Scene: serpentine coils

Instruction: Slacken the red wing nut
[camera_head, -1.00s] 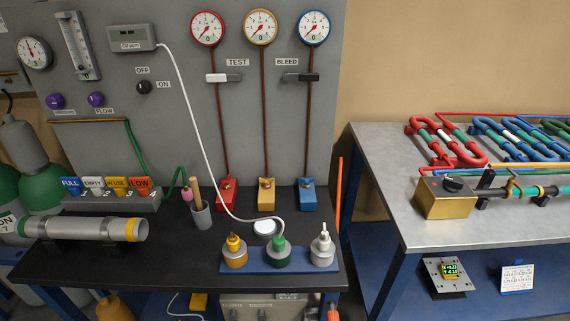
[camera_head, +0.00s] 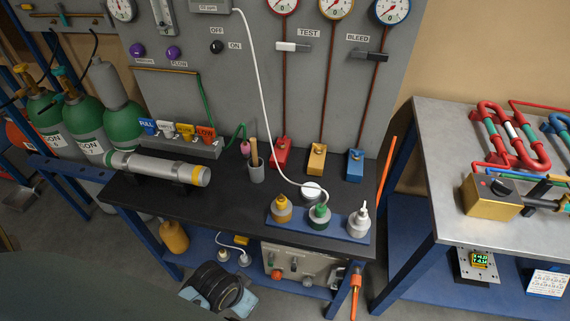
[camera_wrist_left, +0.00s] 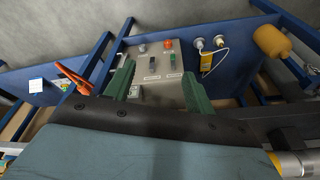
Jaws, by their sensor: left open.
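No part is clearly recognisable as a red wing nut. A red block (camera_head: 282,152) with a small brass-coloured fitting on top stands at the foot of the panel, below the red-rimmed gauge (camera_head: 284,5). A yellow block (camera_head: 317,158) and a blue block (camera_head: 355,165) with similar fittings stand to its right. My left gripper (camera_wrist_left: 158,70) is open and empty in the left wrist view, its two green fingers apart in front of a grey control box (camera_wrist_left: 155,68) under the bench. In the head view my left arm is low, below the bench top. My right gripper is not in view.
The black bench (camera_head: 200,216) carries a grey cylinder (camera_head: 160,168), a cup (camera_head: 256,171) and a blue tray (camera_head: 292,229) with three bottles. An orange bar (camera_head: 386,170) rises at its right end. A metal table (camera_head: 447,150) with coils stands at right. Green gas cylinders (camera_head: 55,129) stand at left.

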